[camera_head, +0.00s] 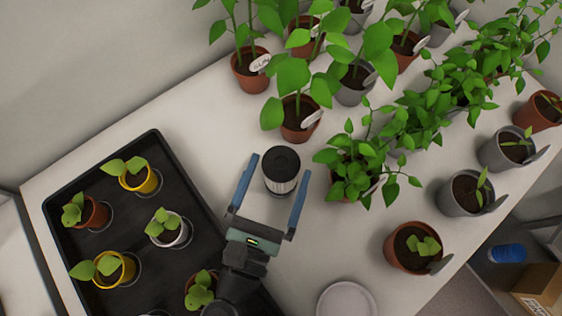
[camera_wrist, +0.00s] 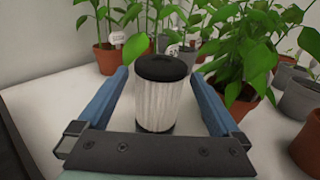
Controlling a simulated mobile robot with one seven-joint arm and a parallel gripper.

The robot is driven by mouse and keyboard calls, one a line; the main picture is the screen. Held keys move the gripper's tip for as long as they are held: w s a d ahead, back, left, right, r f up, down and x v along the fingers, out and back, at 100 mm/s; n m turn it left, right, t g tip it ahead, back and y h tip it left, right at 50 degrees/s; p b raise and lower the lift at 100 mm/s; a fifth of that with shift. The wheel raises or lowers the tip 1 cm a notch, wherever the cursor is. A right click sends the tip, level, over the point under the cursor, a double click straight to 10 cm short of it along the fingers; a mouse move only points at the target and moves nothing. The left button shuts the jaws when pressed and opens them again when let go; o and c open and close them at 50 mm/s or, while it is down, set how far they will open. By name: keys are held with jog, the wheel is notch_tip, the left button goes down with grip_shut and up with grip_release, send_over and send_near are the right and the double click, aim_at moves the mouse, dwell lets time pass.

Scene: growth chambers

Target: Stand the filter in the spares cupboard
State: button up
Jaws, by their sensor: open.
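The filter (camera_head: 282,171) is a short upright cylinder with a black cap and white pleated sides. It stands on the white bench. It also shows in the wrist view (camera_wrist: 160,95), with a black band at its base. My gripper (camera_head: 276,182) is open, its two blue fingers on either side of the filter with a gap at each side. In the wrist view my gripper (camera_wrist: 162,98) has the filter between its fingers, towards their tips. I cannot make out the spares cupboard in either view.
A black tray (camera_head: 83,187) with several small potted seedlings lies left of my gripper. Tall potted plants (camera_head: 299,118) crowd the bench behind and to the right. A pale round dish (camera_head: 346,300) sits at the front. A cardboard box (camera_head: 540,291) and blue roll (camera_head: 507,253) are at lower right.

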aim_at(286, 151)
jog(key=p+x, duration=0.1)
jog(key=x, duration=0.4)
jog(key=c, duration=1.3)
jog(key=shift+r, duration=0.1)
jog(key=shift+c, duration=1.3)
